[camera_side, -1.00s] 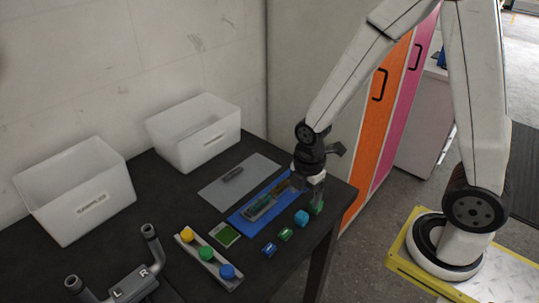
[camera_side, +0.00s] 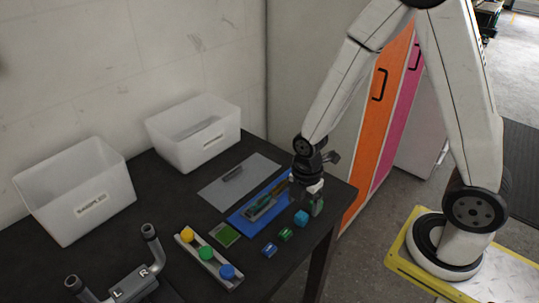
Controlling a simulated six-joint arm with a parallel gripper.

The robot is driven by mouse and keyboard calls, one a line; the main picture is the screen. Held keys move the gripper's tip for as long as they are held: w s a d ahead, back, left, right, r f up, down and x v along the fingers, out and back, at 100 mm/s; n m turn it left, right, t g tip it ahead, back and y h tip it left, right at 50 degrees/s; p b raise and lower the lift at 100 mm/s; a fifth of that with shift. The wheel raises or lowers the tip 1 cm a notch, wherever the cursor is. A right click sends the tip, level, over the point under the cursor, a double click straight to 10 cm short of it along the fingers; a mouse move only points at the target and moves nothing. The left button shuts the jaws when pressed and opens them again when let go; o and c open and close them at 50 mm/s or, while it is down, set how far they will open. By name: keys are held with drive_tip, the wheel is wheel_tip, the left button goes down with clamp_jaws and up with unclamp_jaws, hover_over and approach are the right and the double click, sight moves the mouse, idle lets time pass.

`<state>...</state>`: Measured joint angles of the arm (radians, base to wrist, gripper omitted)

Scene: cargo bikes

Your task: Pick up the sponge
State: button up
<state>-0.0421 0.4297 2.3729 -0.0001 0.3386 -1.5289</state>
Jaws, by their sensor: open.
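The flat green square (camera_side: 225,235) with a pale edge looks like the sponge. It lies on the dark table, left of the blue mat (camera_side: 243,216) and behind the button strip. Nothing covers it. My gripper (camera_side: 313,206) is open over the table's right end, by the blue mat's right side, well to the right of the green square. Its fingers are small and partly hidden in this view.
A cyan block (camera_side: 301,218), a green block (camera_side: 286,234) and a blue block (camera_side: 269,250) lie along the front edge. A button strip (camera_side: 211,262), grey mat (camera_side: 215,191), two white bins (camera_side: 78,190) (camera_side: 195,133) and a handlebar (camera_side: 128,283) are also on the table.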

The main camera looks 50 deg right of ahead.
sight(302, 215)
drive_tip(key=shift+f, duration=0.1)
drive_tip(key=shift+f, duration=2.5)
clamp_jaws()
